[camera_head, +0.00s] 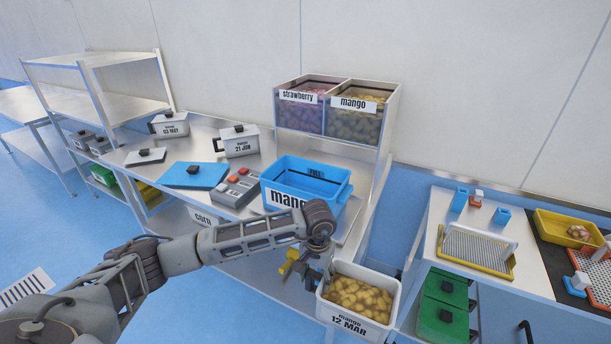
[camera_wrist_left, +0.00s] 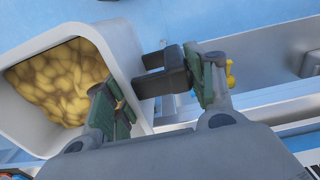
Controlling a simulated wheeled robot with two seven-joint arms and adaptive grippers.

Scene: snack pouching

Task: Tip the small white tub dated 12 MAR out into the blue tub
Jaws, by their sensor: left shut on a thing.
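The small white tub labelled "mango 12 MAR" (camera_head: 378,330) is at the lower middle of the head view, upright and full of yellow mango pieces. In the left wrist view the tub (camera_wrist_left: 122,40) is at the left, with its dark handle (camera_wrist_left: 165,72) sticking out from its side. My left gripper (camera_head: 306,268) is shut on that handle; its fingers (camera_wrist_left: 157,88) lie on both sides of it. The tub is in front of the steel table. The blue tub (camera_head: 273,184), labelled "mango" and marked "FULL" inside, stands on the table behind my left wrist, which hides part of its front.
Strawberry and mango bins (camera_head: 357,122) stand behind the blue tub. A grey box with red buttons (camera_head: 236,188) and a blue lid (camera_head: 194,176) lie to its left. White tubs dated 21 JUN (camera_head: 238,141) and 03 MAY (camera_head: 170,124) stand farther back. A side table (camera_head: 513,270) is at right.

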